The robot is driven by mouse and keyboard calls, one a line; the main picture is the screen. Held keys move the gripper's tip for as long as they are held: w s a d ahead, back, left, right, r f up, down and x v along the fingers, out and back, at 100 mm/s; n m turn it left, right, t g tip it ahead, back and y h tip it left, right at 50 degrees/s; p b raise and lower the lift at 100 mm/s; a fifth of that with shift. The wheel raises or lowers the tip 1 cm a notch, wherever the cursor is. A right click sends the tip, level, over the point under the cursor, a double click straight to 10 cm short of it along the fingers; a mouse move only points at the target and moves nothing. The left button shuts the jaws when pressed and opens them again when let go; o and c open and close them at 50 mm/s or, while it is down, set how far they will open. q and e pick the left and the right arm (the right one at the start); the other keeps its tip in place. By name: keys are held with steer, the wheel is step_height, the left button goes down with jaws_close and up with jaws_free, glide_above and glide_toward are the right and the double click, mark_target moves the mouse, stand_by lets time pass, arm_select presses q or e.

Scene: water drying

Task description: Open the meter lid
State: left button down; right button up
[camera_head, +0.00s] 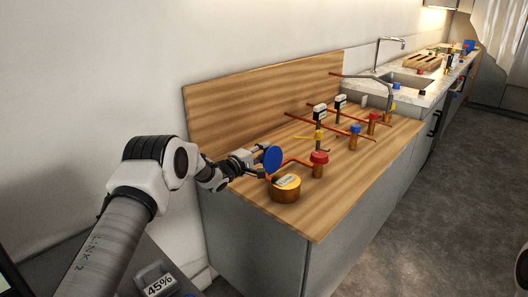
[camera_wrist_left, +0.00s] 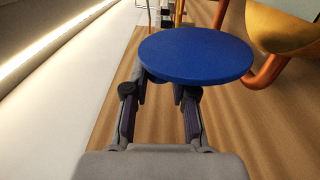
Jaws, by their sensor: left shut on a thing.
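The meter (camera_head: 285,194) is a round brass body with a pale, yellowish dial on top, at the near left of the wooden counter. Its blue round lid (camera_head: 273,158) stands raised, steeply tilted, above the dial's back edge, so the dial is exposed. My left gripper (camera_head: 258,162) is at the lid's left side and shut on it. In the left wrist view the lid (camera_wrist_left: 195,53) covers the fingertips, so the exact contact is hidden. Part of the brass meter body (camera_wrist_left: 292,28) shows there at the upper right.
Beside the meter, a copper pipe runs to a red-capped valve (camera_head: 319,158). More pipes, valves and small meters (camera_head: 320,113) stand farther back. A wooden backboard (camera_head: 250,100) rises behind the counter (camera_head: 330,205). The counter's front right is clear.

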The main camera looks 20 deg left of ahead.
arm_select(q)
steer(key=c, duration=1.2)
jaws_free()
steer(key=shift+a, duration=0.1)
steer(key=shift+o, duration=1.3)
steer(key=shift+w+a+f, duration=0.1)
steer(key=shift+f, duration=0.05)
steer(key=v, duration=1.2)
